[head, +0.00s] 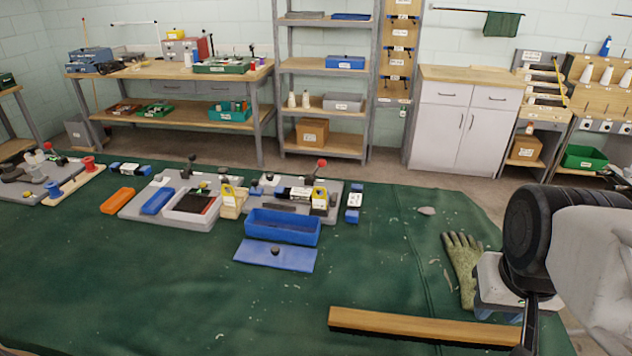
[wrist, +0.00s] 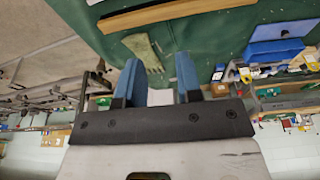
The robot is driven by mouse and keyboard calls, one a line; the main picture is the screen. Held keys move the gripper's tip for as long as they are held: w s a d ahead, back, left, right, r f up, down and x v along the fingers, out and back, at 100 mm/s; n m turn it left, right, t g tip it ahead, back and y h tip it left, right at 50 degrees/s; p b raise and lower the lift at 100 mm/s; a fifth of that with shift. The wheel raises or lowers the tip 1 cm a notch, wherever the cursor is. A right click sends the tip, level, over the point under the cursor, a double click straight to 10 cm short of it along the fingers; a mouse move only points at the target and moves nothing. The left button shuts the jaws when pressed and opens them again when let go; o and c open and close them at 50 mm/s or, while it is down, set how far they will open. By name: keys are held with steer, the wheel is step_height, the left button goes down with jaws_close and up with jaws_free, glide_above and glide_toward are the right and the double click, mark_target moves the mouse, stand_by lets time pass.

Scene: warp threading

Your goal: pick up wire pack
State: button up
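I cannot tell for certain which item is the wire pack. Small blue-and-black packs with white labels lie at the left (head: 130,169) and right (head: 353,208) of the fixtures on the green-covered table in the head view. My gripper (wrist: 158,75) shows two blue fingers standing apart in the wrist view, with no pack between them. A pale patch between their bases is unclear.
A blue open bin (head: 283,228) and flat blue lid (head: 275,256) lie mid-table. Grey fixture boards (head: 140,207) stand behind and left. The front-left cloth is clear.

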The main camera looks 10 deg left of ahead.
steer(key=shift+o, duration=0.4)
steer(key=o, duration=0.7)
steer(key=shift+o, duration=0.2)
